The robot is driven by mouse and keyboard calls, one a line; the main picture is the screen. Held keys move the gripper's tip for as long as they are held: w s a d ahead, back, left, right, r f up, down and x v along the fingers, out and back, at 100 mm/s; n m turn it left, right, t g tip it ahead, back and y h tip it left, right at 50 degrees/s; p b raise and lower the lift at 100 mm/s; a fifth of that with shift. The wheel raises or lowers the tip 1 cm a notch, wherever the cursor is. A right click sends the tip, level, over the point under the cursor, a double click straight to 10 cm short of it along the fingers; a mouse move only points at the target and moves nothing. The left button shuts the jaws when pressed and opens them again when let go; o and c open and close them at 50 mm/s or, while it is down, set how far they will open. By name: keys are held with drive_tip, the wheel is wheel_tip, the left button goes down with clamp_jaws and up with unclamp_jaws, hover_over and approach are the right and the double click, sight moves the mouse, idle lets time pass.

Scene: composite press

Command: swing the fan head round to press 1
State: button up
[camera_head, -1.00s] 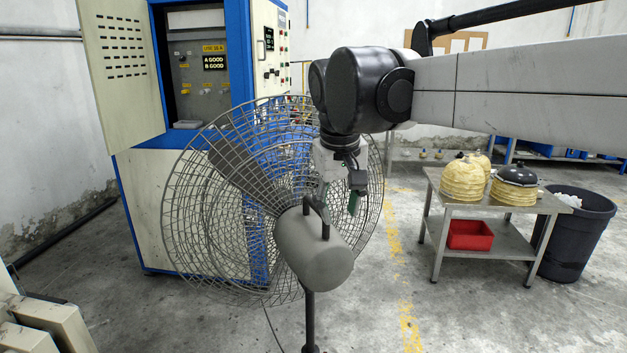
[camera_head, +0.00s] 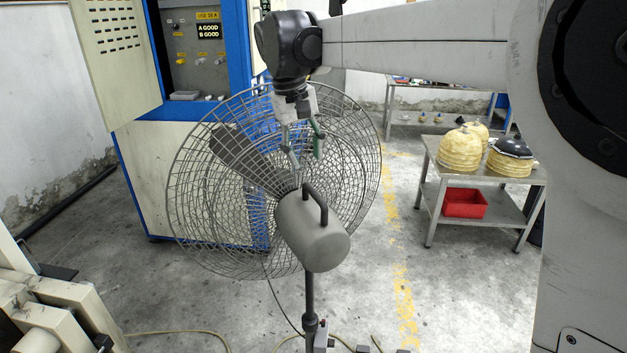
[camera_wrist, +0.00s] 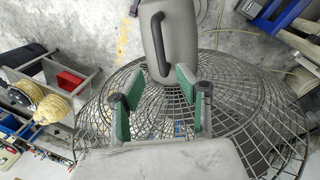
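The fan head is a wire cage (camera_head: 190,215) with a grey motor housing (camera_head: 318,238) on a dark upright pole (camera_head: 310,300). A dark loop handle (camera_head: 316,200) stands on top of the housing. My gripper (camera_head: 306,162) is above the cage, a little behind and above the handle, apart from it. In the wrist view my gripper (camera_wrist: 158,98) has its two green-padded fingers spread with nothing between them. The handle (camera_wrist: 158,45) lies just beyond the fingertips there, on the housing (camera_wrist: 176,30). Which machine is press 1 I cannot tell.
A blue and cream cabinet (camera_head: 140,190) with an open door stands behind the cage on the left. A metal table (camera_head: 432,222) with yellowish domed stacks and a red bin (camera_head: 464,202) stands at right. Cream machinery (camera_head: 60,300) is at lower left. Cables lie on the floor.

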sight(314, 193)
drive_tip(key=f, duration=0.3)
drive_tip(key=d+f+p, duration=0.1)
drive_tip(key=f, duration=0.6)
drive_tip(key=shift+w+d, duration=0.4)
clamp_jaws()
